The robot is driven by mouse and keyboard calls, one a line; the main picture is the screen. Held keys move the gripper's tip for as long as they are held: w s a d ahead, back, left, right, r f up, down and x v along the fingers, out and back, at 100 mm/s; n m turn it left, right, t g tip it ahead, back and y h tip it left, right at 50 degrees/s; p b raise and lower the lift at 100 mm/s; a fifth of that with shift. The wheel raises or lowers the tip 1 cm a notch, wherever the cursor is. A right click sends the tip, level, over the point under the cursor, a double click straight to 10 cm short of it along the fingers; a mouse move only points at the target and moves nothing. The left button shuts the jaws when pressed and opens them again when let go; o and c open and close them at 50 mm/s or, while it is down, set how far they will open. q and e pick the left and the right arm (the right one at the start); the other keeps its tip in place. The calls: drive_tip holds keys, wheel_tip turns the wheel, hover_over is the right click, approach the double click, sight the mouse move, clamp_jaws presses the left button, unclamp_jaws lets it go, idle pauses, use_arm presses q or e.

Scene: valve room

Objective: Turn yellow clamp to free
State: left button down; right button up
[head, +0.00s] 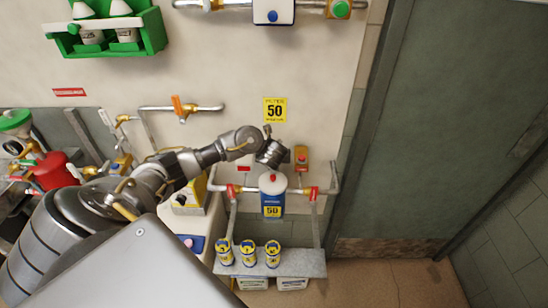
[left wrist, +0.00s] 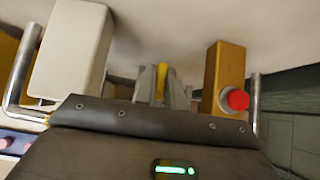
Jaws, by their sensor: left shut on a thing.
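My left arm reaches in from the left in the head view, and its gripper (head: 272,151) is at the wall, just above the white canister with a blue label (head: 272,187). In the left wrist view the left gripper's grey fingers (left wrist: 162,84) are shut on a narrow yellow piece, the yellow clamp (left wrist: 162,80), which stands upright between them. In the head view the clamp is hidden by the gripper. My right gripper is not in view.
A yellow-orange box with a red button (left wrist: 225,85) is just right of the fingers; it also shows in the head view (head: 301,158). A white box (left wrist: 70,52) is on the left. Pipes with red valves (head: 313,192) flank the canister. A shelf (head: 300,263) holds yellow cans below.

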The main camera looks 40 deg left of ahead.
use_arm(q)
drive_tip(key=shift+f+b, duration=0.15)
drive_tip(key=shift+b, duration=0.2)
drive_tip(key=m+h+b, duration=0.2)
drive_tip(key=m+b, duration=0.1)
drive_tip(key=b, duration=0.2)
drive_tip(key=m+t+h+b, duration=0.1)
drive_tip(key=m+h+b, duration=0.2)
drive_tip(key=b, duration=0.2)
drive_tip(key=m+h+b, duration=0.2)
drive_tip(key=m+b, duration=0.2)
drive_tip(key=b, duration=0.1)
drive_tip(key=shift+a+f+t, duration=0.15)
drive_tip(key=shift+a+t, duration=0.1)
drive_tip(key=shift+t, duration=0.05)
drive_tip(key=shift+m+h+b, duration=0.55)
drive_tip(key=shift+m+h, duration=0.35)
drive_tip(key=shift+r+m+g+h, duration=0.3)
drive_tip(key=shift+m+g+h, duration=0.25)
drive_tip(key=shift+m, duration=0.35)
drive_tip(key=m+g+h, duration=0.1)
drive_tip(key=m+h, duration=0.1)
drive_tip(key=shift+w+r+m, duration=0.1)
drive_tip(key=shift+m, duration=0.3)
drive_tip(key=shift+m+g+h+p, duration=0.25)
drive_tip(key=shift+m+g+p, duration=0.15)
drive_tip(key=shift+m+g, duration=0.25)
drive_tip(key=shift+m, duration=0.25)
